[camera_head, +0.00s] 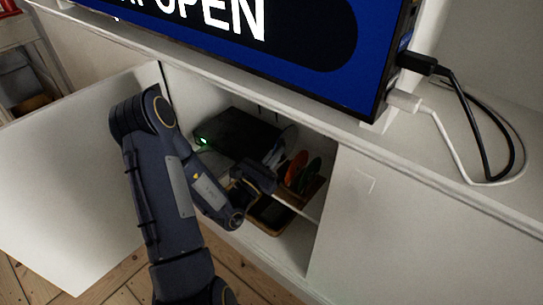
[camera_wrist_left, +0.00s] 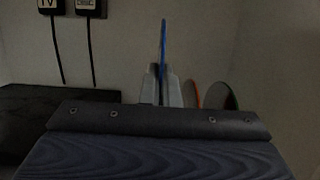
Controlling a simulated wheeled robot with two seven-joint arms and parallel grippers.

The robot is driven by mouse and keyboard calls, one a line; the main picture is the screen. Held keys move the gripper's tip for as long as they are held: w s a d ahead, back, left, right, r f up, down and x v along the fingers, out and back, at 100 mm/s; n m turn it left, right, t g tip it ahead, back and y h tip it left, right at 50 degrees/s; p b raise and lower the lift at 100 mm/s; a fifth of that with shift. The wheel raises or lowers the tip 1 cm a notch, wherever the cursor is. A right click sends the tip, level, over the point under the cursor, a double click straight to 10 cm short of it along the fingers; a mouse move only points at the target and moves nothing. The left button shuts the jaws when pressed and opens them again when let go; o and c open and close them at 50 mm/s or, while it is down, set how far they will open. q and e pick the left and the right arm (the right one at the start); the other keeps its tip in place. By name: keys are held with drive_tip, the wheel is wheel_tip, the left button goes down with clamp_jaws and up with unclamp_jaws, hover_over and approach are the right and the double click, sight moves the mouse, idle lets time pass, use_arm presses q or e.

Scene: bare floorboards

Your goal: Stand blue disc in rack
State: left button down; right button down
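The blue disc (camera_wrist_left: 163,45) stands on edge between the fingers of my left gripper (camera_wrist_left: 161,88) in the left wrist view, seen almost edge-on. In the head view my left gripper (camera_head: 270,160) is inside the open cabinet, with the pale face of the disc (camera_head: 287,139) showing behind it. The rack (camera_head: 312,188) is brown and sits on the cabinet shelf just right of the gripper. It holds an orange disc (camera_head: 296,167) and a green disc (camera_head: 312,174) upright. The gripper hides the rack's left part, so I cannot tell whether the blue disc touches it. My right gripper is not in view.
A black box (camera_head: 237,133) with a green light sits on the shelf left of the gripper. The open door (camera_head: 70,170) is at left. A shut panel (camera_head: 420,230) bounds the opening at right. A brown tray (camera_head: 268,218) lies below. A screen (camera_head: 330,40) stands on top.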

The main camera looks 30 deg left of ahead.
use_arm(q)
drive_tip(key=shift+f+b, duration=2.05)
drive_tip(key=shift+f, duration=1.15)
drive_tip(key=shift+p, duration=0.3)
drive_tip(key=c, duration=1.6)
unclamp_jaws()
drive_tip(key=shift+s, duration=0.1)
drive_tip(key=p+v, duration=0.1)
drive_tip(key=v, duration=0.6)
drive_tip(key=shift+s, duration=0.35)
